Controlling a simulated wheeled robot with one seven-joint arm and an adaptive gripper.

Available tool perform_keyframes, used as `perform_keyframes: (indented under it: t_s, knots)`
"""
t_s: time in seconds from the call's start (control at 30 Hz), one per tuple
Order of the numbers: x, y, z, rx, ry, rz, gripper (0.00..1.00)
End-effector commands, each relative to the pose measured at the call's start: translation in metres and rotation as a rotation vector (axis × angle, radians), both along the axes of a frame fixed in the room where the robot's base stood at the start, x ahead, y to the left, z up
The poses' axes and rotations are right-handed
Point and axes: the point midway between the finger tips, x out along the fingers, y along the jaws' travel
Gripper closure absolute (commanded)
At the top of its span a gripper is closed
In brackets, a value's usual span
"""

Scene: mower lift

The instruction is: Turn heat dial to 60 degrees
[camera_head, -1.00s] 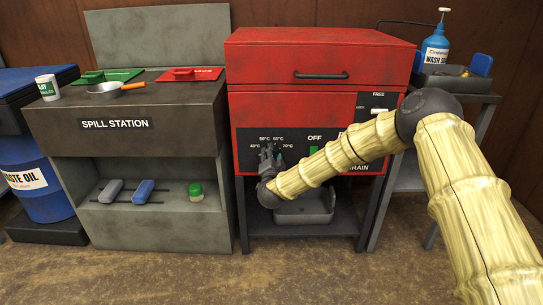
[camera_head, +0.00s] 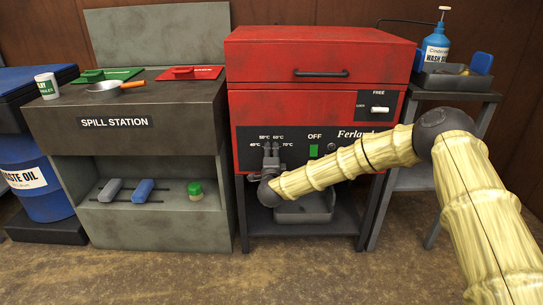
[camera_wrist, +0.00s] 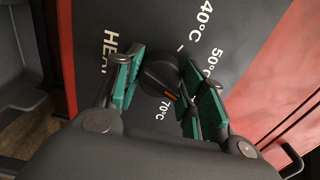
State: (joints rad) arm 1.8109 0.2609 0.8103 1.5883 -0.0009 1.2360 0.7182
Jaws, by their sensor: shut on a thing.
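The heat dial (camera_wrist: 158,74) is a dark round knob on the black panel of the red machine. My gripper (camera_wrist: 160,85) is shut on it, with a teal-padded finger on each side in the wrist view. An orange mark on the dial faces the lower side, close to the 70°C label (camera_wrist: 163,111). The 40°C (camera_wrist: 206,20) and 50°C (camera_wrist: 212,63) labels show; the 60°C label is hidden there by a finger. In the head view my gripper (camera_head: 271,154) covers the dial, below the 50°C and 60°C labels (camera_head: 271,137).
A green OFF indicator (camera_head: 314,150) sits right of the dial. A FREE/LOCK switch (camera_head: 379,109) is above my forearm. A grey tray (camera_head: 307,208) stands under the machine. The spill station (camera_head: 165,128) is at the left, and a wash bottle (camera_head: 435,46) is at the right.

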Motion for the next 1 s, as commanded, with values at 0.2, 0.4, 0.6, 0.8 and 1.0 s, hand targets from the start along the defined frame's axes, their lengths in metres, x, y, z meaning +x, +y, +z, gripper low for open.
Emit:
perform_keyframes:
  t_s: [0.2,0.4,0.6,0.8,1.0]
  knots:
    - [-0.0007,0.0005,-0.0013,0.012,0.002,0.001,0.83]
    - [-0.0007,0.0005,-0.0014,0.012,0.002,0.001,0.83]
    - [-0.0006,0.0003,-0.0013,0.011,0.002,0.001,0.37]
    - [-0.0003,0.0001,-0.0006,0.011,0.001,0.000,0.37]
    - [-0.0042,0.0002,-0.0005,0.011,0.001,0.001,0.37]
